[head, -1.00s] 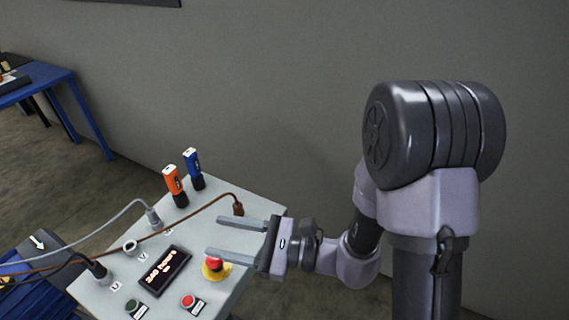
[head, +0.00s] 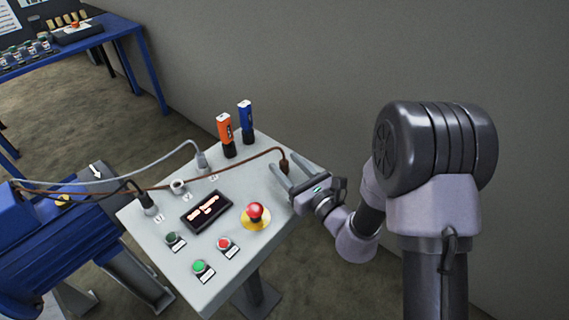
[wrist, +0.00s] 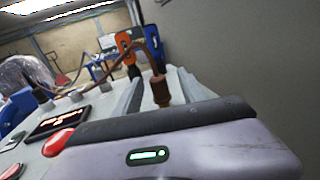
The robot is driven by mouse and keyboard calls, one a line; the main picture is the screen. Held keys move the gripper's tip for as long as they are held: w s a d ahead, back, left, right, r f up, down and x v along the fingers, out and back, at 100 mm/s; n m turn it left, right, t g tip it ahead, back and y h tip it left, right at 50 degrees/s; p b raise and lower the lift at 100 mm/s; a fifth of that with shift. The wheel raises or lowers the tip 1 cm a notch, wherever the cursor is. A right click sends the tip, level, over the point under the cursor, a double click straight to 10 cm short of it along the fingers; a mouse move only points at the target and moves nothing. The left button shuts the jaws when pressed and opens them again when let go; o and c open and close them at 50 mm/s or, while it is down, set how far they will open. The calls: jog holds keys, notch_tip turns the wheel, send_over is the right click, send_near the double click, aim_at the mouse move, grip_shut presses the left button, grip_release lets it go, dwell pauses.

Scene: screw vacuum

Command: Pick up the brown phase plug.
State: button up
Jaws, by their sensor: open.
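The brown phase plug (head: 284,164) stands upright near the back right edge of the light grey control panel (head: 262,260), with its brown cable running left. In the wrist view the plug (wrist: 160,91) shows between the two fingers, just beyond the gripper body. My gripper (head: 282,176) is open and empty at the panel's right side, its fingers pointing toward the plug. The plug's lower end is hidden behind the gripper body in the wrist view, and I cannot tell whether either finger touches it.
An orange tool (head: 226,134) and a blue tool (head: 245,121) stand at the panel's back edge. A red emergency button (head: 256,211), a dark display (head: 206,212) and a grey plug (head: 201,161) are left of my gripper. A wall rises behind the panel.

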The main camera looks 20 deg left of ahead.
jog(key=x, duration=0.4)
jog(key=shift+a+f+p, duration=0.2)
jog(key=shift+f+p, duration=0.1)
jog(key=shift+p, duration=0.1)
grip_shut()
